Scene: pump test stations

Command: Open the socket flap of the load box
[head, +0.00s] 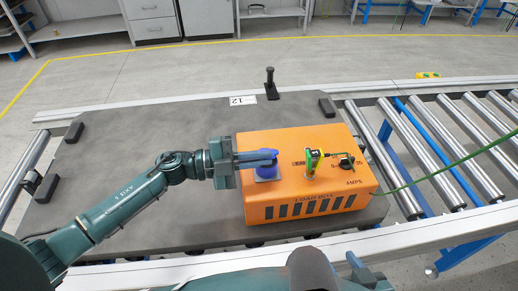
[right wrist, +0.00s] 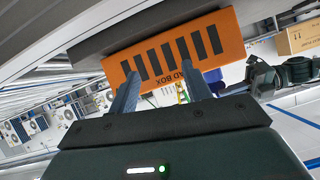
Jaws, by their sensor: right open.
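The orange load box (head: 300,192) stands on the dark pallet plate. A round blue socket (head: 267,172) on a grey plate sits on the left of its top; I take its blue upper part to be the flap. My left gripper (head: 276,156) reaches in from the left, its fingers over the socket and hiding part of it. I cannot tell whether they touch the flap, how far it is raised, or how far apart the fingers are. In the right wrist view my right gripper (right wrist: 163,80) is open and empty, facing the slotted side of the load box (right wrist: 172,62).
A yellow-green connector (head: 312,158) and a black knob (head: 346,162) are on the box top. A green cable (head: 445,166) runs off right over the rollers (head: 440,155). A black post (head: 270,82) stands behind. The dark plate (head: 130,125) is clear on the left.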

